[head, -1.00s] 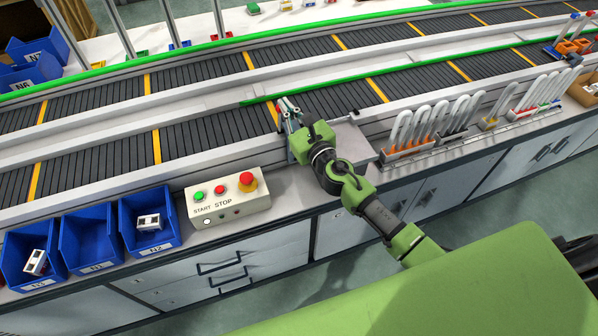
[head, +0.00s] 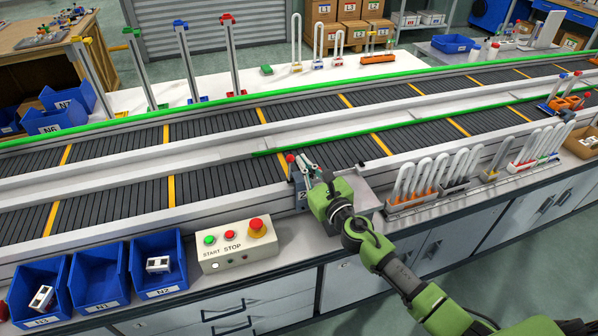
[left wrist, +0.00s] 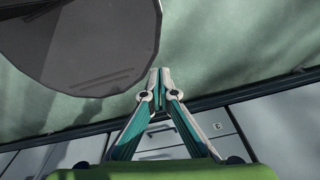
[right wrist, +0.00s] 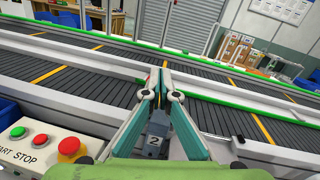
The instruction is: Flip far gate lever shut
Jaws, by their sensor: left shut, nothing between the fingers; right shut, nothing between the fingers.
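A grey gate block marked 2 (head: 301,195) sits on the near edge of the conveyor. A lever with a red ball knob (head: 290,158) stands up at its left side. My right gripper (head: 307,171) is shut and empty, just right of the knob and above the block; I cannot tell whether it touches the lever. My left gripper (left wrist: 159,72) is shut and empty over the floor, outside the head view. I cannot identify another gate lever.
A START/STOP box (head: 236,246) stands left of the block, beside blue bins (head: 158,261). Racks of white hooked tubes (head: 430,180) stand to the right. The conveyor (head: 230,185) has green rails. Four-sided posts (head: 186,60) rise beyond it.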

